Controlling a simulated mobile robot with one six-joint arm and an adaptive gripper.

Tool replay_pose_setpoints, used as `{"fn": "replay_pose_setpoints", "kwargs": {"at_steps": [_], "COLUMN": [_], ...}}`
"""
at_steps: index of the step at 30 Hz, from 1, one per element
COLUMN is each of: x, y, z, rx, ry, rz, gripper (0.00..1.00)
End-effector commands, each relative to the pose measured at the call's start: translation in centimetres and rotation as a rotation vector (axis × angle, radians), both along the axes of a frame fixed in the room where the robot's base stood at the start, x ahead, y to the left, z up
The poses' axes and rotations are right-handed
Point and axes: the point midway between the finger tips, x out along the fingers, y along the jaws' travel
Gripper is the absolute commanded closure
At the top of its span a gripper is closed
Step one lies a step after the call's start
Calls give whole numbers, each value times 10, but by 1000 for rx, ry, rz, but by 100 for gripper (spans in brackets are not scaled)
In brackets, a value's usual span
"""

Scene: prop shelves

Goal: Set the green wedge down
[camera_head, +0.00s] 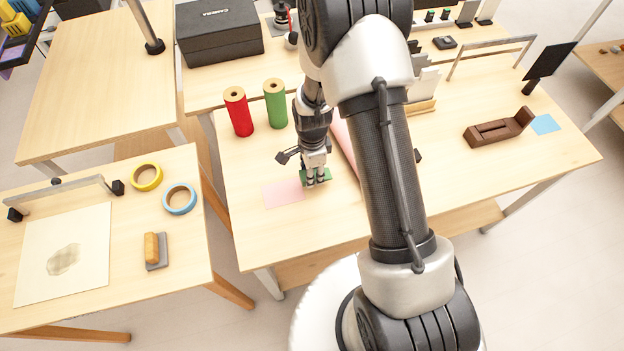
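The green wedge (327,175) is a small flat green piece at my gripper's fingertips, on the middle table. My gripper (316,180) points down and its fingers are closed on the wedge, covering part of it. Green shows on both sides of the fingers. I cannot tell whether the wedge touches the tabletop or hangs just above it. A flat pink square (283,194) lies on the table just left of the gripper.
Red (239,111) and green (275,104) rolls stand behind and left of the gripper. A longer pink piece (343,143) is partly hidden by my arm. A brown wooden block (498,128) and a blue square (545,125) lie at right. The table (245,225) is clear in front.

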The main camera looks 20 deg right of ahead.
Motion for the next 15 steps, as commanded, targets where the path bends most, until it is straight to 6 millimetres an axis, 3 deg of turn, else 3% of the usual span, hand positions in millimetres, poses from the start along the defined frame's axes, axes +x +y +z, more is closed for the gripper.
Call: {"fn": "replay_pose_setpoints", "kwargs": {"at_steps": [7,15], "x": [-1,0], "y": [0,0], "z": [-37,-38], "rx": [0,0], "ry": [3,0], "rz": [0,0], "gripper": [91,91]}}
